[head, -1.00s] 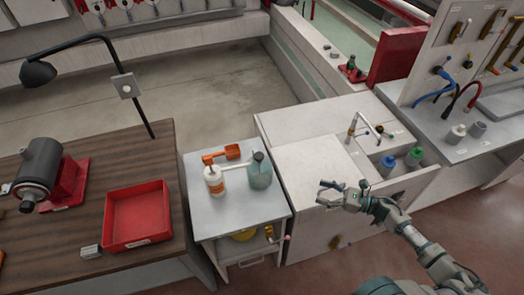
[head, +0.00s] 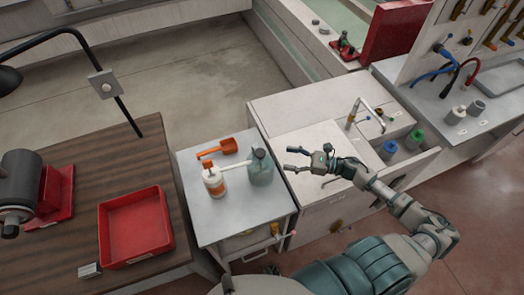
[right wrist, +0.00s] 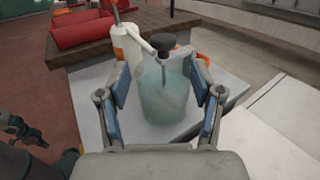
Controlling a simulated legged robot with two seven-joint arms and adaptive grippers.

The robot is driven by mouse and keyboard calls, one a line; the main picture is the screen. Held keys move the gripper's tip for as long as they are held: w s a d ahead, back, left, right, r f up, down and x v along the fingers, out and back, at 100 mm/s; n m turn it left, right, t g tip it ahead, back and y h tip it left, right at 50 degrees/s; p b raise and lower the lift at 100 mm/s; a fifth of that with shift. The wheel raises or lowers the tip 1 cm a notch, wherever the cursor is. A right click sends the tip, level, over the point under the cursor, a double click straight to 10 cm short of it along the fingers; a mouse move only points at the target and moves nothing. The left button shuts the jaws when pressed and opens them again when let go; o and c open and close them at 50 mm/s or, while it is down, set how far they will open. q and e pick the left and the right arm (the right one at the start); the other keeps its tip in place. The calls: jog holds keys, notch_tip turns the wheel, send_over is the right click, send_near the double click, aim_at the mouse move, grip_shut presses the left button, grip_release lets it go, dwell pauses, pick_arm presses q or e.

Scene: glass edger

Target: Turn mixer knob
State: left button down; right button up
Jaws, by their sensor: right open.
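No part in view is clearly marked as the mixer knob. A bent metal tap (head: 368,104) with small coloured fittings (head: 380,113) stands on the white sink cabinet. A blue-grey bottle (head: 261,170) with a dark round top stands on the small cart. My right gripper (head: 292,159) is open and empty, over the near-left part of the cabinet, right of the bottle. In the right wrist view the bottle (right wrist: 166,100) shows between the open fingers, beyond them; contact cannot be told. A dark part (head: 268,270), perhaps my left gripper, shows low by the cart.
Left is a wooden bench (head: 90,175) with a red tray (head: 135,225). Blue (head: 388,148) and green (head: 413,139) capped bottles stand in the cabinet's recess.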

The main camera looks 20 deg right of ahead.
aim_at(260, 152)
jog(key=p+x, duration=0.1)
jog(key=x, duration=0.7)
jog(key=shift+w+a+r, duration=0.1)
jog(key=shift+w+a, duration=0.2)
jog(key=shift+w+a+p, duration=0.1)
jog(key=shift+w+p, duration=0.2)
jog(key=shift+w, duration=0.05)
jog(key=shift+w+f, duration=0.35)
jog(key=shift+w, duration=0.15)
jog(key=shift+a, duration=0.4)
jog(key=shift+a+r, duration=0.15)
jog(key=shift+a, duration=0.55)
jog(key=c, duration=1.1)
jog(key=shift+w+d, duration=0.1)
jog(key=shift+d, duration=0.25)
pick_arm(q)
jog(key=shift+w+a+r+p, duration=0.15)
jog(key=shift+w+r, duration=0.25)
jog(key=shift+r, duration=0.15)
jog(key=shift+w+a+r+p, duration=0.1)
jog(key=shift+w+r+p, duration=0.05)
jog(key=shift+w+r, duration=0.3)
pick_arm(e)
jog(key=shift+m+t, duration=0.3)
